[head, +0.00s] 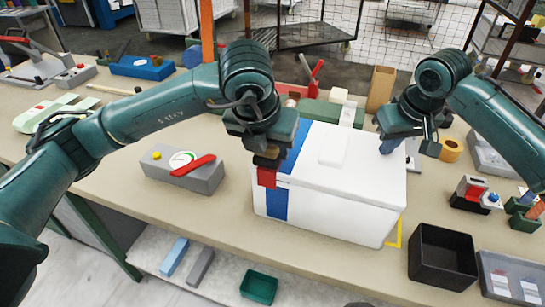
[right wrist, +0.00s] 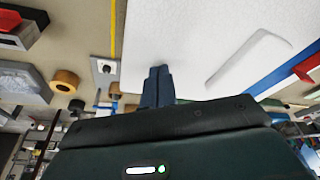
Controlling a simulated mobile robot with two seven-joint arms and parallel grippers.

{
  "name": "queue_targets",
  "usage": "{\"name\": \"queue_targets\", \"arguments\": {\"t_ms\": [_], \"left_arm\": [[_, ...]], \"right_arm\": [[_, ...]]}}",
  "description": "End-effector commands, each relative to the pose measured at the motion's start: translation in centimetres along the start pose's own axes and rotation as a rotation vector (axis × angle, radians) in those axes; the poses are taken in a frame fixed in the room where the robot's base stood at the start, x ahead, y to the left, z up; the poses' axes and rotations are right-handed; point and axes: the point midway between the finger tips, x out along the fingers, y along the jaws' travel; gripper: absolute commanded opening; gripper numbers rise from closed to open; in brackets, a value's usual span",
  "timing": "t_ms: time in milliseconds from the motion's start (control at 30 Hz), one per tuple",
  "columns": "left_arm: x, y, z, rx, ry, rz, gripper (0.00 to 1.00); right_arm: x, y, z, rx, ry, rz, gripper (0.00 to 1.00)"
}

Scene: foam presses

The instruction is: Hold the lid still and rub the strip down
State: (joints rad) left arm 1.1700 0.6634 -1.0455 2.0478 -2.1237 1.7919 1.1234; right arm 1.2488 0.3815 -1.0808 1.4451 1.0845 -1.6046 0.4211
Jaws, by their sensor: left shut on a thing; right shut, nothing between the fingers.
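A white box with a white lid (head: 360,165) stands on the bench; the lid also shows in the right wrist view (right wrist: 190,45). A blue strip (head: 277,203) runs over the lid's left end and down the front wall; part shows in the right wrist view (right wrist: 285,75). My left gripper (head: 267,158) is shut on a small red-ended tool (head: 267,178) at the strip, near the lid's front edge. I cannot tell whether the tool presses on it. My right gripper (head: 390,146) is shut and empty at the lid's right side, fingertips (right wrist: 158,72) against or just above the lid.
A grey box with a dial and red lever (head: 185,170) stands left of the white box. A black open bin (head: 442,257) is at the front right. A tape roll (head: 450,150) and small fixtures lie to the right. The bench front between the grey box and white box is clear.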

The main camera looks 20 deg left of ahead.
Motion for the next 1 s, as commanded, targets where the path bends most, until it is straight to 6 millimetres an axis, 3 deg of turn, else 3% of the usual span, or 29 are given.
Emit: {"name": "queue_targets", "arguments": {"t_ms": [1000], "left_arm": [[1.5,0.0,-0.6,-0.001,-0.001,0.000,0.27]], "right_arm": [[0.5,0.0,0.4,0.001,-0.013,0.001,0.00]]}}
